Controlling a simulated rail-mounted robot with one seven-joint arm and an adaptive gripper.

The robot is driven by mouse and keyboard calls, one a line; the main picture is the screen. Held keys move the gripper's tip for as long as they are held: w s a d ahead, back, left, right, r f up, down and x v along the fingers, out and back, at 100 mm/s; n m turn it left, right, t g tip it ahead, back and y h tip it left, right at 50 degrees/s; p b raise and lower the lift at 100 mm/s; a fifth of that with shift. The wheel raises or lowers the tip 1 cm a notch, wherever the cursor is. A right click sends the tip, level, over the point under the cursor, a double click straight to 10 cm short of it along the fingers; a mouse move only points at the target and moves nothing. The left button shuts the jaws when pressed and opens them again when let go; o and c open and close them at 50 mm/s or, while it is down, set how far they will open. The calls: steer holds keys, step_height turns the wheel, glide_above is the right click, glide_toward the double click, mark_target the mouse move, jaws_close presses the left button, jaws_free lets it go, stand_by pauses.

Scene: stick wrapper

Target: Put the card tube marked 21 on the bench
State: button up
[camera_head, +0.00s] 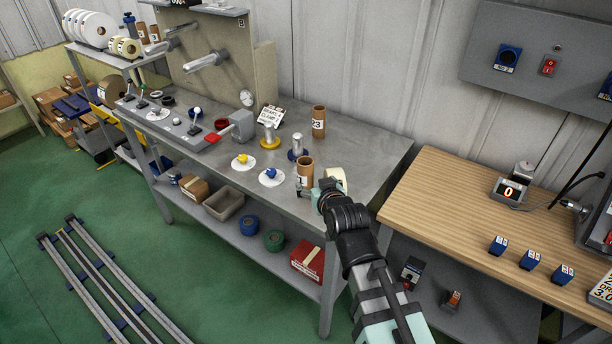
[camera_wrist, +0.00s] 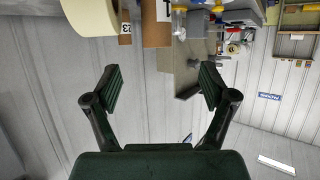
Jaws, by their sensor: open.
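A brown card tube (camera_head: 305,166) stands upright on the grey steel bench (camera_head: 372,150), near its front edge; its label is partly hidden and only a "1" reads. It also shows upside down in the wrist view (camera_wrist: 156,33), label cut off by the frame. A second card tube marked 23 (camera_head: 319,116) stands farther back; it also shows in the wrist view (camera_wrist: 125,16). My gripper (camera_wrist: 160,87) is open with nothing between its fingers. In the head view my gripper (camera_head: 314,193) is low beside the nearer tube; contact cannot be told.
A cream roll (camera_head: 337,175) sits right behind my gripper. Two white discs with yellow (camera_head: 243,160) and blue (camera_head: 271,175) knobs, and yellow-based (camera_head: 269,138) and blue-based (camera_head: 297,149) metal posts stand nearby. More brown tubes (camera_head: 142,32) are on the upper left shelf. The bench's back right is clear.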

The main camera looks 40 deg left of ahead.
mark_target(308, 170)
steer(key=p+x, duration=0.2)
steer(key=x, duration=0.6)
steer(key=shift+w+a+r, duration=0.1)
steer(key=shift+w+r, duration=0.05)
steer(key=shift+w+a+f, duration=0.3)
steer(key=shift+a, duration=0.1)
steer(key=shift+w+p+x, duration=0.25)
steer(key=shift+p+x, duration=1.05)
steer(key=shift+x, duration=1.1)
steer(key=shift+w, duration=0.1)
steer(key=c, duration=1.4)
steer(key=shift+o, duration=0.2)
